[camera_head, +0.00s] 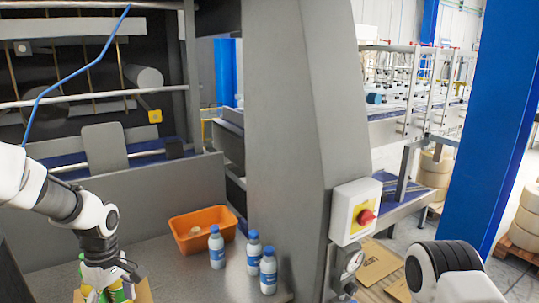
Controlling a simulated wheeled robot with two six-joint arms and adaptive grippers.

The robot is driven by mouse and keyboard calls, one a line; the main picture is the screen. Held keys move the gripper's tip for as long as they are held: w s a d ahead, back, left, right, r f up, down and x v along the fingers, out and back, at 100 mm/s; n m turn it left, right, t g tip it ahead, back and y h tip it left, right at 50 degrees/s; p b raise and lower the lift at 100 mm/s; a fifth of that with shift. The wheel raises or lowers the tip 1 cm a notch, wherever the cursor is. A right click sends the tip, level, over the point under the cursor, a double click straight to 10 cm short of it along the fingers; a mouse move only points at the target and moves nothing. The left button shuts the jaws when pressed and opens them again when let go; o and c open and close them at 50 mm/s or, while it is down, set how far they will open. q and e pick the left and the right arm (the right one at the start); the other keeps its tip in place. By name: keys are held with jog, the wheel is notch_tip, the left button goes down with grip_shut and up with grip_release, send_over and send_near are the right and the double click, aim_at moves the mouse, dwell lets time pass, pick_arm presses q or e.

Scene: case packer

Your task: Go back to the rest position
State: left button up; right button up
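My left gripper (112,277) is at the lower left, pointing down over a cardboard box (143,292) with green bottles (117,292) in it. Its fingers are dark and overlap the bottles in the picture. I cannot tell whether they are open, shut or touching a bottle. My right arm shows only as a white and black link at the lower right, and its gripper is out of the picture.
An orange bin (203,224) with a small pale item stands on the grey table (170,262). Three blue-capped bottles (217,247) stand upright to its right. A grey machine post (290,130) carries a red emergency-stop knob (366,217). A blue column (498,120) stands at right.

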pick_arm(q)
jog(key=s+d+f+m+g+b, duration=0.1)
jog(key=s+d+f+m+b, duration=0.2)
jog(key=s+f, duration=0.85)
jog(key=s+d+f+m+g+b, duration=0.1)
jog(key=s+d+f+m+b, duration=0.2)
jog(key=s+f, duration=0.85)
jog(key=s+d+f+m+g+b, duration=0.1)
jog(key=s+d+f+m+b, duration=0.2)
jog(key=s+f, duration=0.9)
jog(key=w+f+m+t, duration=0.1)
jog(key=w+m+t, duration=0.3)
jog(key=w, duration=0.4)
jog(key=shift+a+f+m+p, duration=0.15)
jog(key=shift+a+m+p, duration=0.25)
jog(key=shift+a, duration=0.05)
